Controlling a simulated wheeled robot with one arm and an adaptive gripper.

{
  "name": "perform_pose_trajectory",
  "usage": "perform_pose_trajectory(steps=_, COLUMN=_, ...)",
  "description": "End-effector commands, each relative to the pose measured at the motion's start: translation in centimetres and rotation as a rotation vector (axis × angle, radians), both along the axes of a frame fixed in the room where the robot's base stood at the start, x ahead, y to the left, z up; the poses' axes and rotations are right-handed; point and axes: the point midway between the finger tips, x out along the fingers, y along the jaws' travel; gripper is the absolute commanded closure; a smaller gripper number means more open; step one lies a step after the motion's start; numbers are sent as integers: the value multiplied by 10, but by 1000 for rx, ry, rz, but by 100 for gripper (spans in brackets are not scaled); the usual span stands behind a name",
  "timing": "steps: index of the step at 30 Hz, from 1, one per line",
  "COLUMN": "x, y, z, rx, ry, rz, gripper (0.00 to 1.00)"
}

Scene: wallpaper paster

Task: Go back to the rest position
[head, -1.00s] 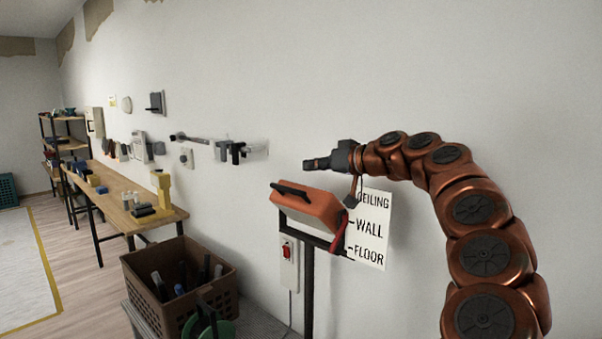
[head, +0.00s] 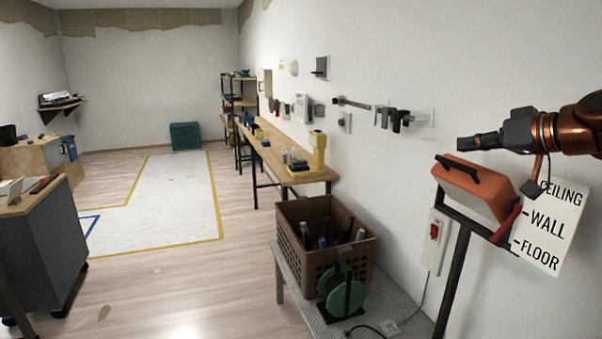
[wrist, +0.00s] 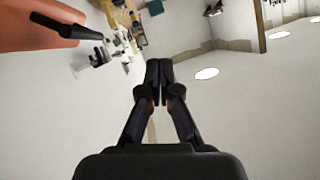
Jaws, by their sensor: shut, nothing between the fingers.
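My gripper (head: 477,142) is at the right of the head view, pointing left, just above an orange box with a black handle (head: 474,188) on a dark stand. In the wrist view my gripper (wrist: 153,68) has its two dark fingers together at the tips, with nothing between them. The orange box shows at the upper left of the wrist view (wrist: 40,28), apart from the fingers. My copper arm enters from the right edge, and most of it is out of frame.
A sign (head: 550,226) reading CEILING, WALL, FLOOR is beside the orange box. A brown crate of tools (head: 287,238) and a green reel (head: 343,297) stand on a low bench. A wooden workbench (head: 272,150) lines the wall. The floor at left centre is open.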

Motion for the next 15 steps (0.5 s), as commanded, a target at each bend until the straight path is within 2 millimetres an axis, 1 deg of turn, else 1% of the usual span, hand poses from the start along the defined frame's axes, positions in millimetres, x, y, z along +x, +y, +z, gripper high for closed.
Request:
perform_pose_trajectory(steps=1, x=-6, y=28, z=-3, rx=-18, ry=39, rz=40, gripper=100)
perform_pose_trajectory(steps=3, x=-17, y=62, z=-12, rx=-41, ry=93, rz=83, gripper=100)
perform_pose_trajectory(steps=6, x=-35, y=106, z=-29, rx=-80, ry=177, rz=134, gripper=100)
perform_pose_trajectory(steps=8, x=-48, y=130, z=-44, rx=-107, ry=233, rz=158, gripper=100)
perform_pose_trajectory(steps=10, x=-64, y=153, z=-61, rx=-139, ry=299, rz=181, gripper=100)
perform_pose_trajectory(steps=12, x=-82, y=172, z=-79, rx=-172, ry=363, rz=195, gripper=100)
perform_pose_trajectory(steps=15, x=-109, y=195, z=-109, rx=-222, ry=464, rz=205, gripper=100)
